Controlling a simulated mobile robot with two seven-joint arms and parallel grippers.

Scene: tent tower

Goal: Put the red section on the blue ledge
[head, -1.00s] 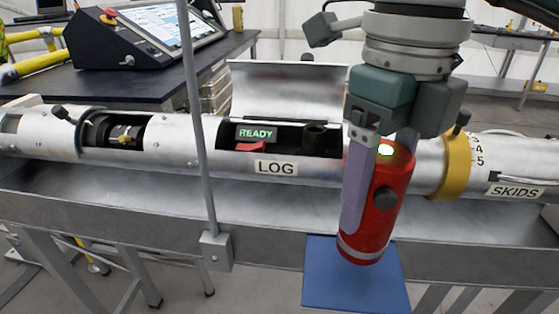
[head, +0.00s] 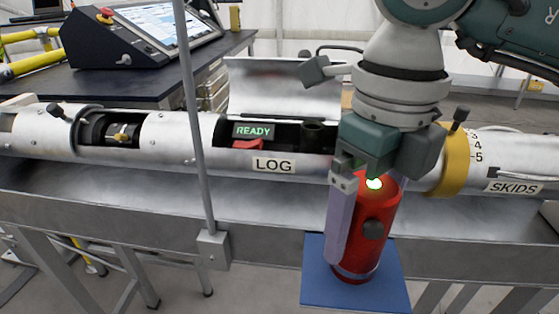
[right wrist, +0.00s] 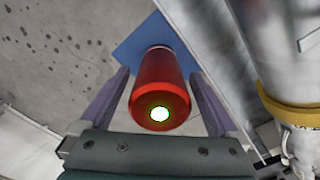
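The blue ledge (right wrist: 135,45) shows behind. My left gripper is out of view.
A long silver tube (head: 180,138) with an open bay, marked LOG and READY, lies behind in the trough (head: 120,225). A yellow ring (head: 455,160) circles the tube at the right. A thin grey upright post (head: 197,130) stands left of the bay.

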